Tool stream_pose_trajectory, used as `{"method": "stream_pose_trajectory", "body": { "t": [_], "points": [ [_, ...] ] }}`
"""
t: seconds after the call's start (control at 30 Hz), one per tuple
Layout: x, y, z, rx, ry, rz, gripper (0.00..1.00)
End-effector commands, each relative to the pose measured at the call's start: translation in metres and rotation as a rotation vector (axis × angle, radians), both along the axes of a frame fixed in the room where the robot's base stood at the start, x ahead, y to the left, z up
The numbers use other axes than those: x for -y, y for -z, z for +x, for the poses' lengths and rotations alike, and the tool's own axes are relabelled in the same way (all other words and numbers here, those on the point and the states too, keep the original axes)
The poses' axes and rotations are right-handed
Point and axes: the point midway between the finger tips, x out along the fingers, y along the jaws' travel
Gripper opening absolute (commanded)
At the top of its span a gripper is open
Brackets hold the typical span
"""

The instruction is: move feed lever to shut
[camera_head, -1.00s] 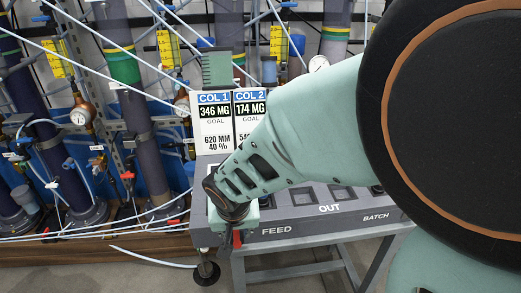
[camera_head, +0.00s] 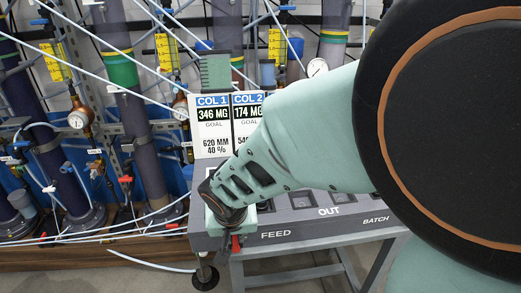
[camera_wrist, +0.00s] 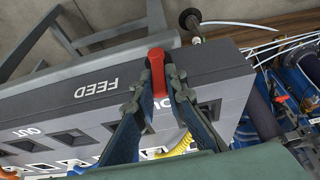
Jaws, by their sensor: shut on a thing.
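The feed lever (camera_wrist: 157,72) is a small red handle at the front edge of the grey console (camera_wrist: 200,78), beside the printed word FEED. In the wrist view my gripper (camera_wrist: 155,84) has one finger on each side of the lever and is shut on it. In the head view the lever (camera_head: 236,243) shows as a red bit just below my gripper (camera_head: 229,226), at the console's front left corner. The lever's base and any shut marking are hidden by the fingers.
A sign (camera_head: 213,125) reading COL 1 and COL 2 stands behind the console. Columns with gauges (camera_head: 78,119) and tubes stand behind and left. A loose white tube (camera_head: 150,262) lies low at left. My arm hides the right side.

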Motion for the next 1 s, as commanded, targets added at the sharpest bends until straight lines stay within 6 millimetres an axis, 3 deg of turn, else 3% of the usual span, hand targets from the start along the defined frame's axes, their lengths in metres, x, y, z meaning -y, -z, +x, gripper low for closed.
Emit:
{"method": "stream_pose_trajectory", "body": {
  "t": [0.53, 1.0],
  "points": [
    [-0.009, 0.004, -0.001, 0.033, -0.007, -0.122, 0.0],
    [-0.031, 0.012, -0.007, 0.131, -0.009, -0.533, 0.0]
  ]
}}
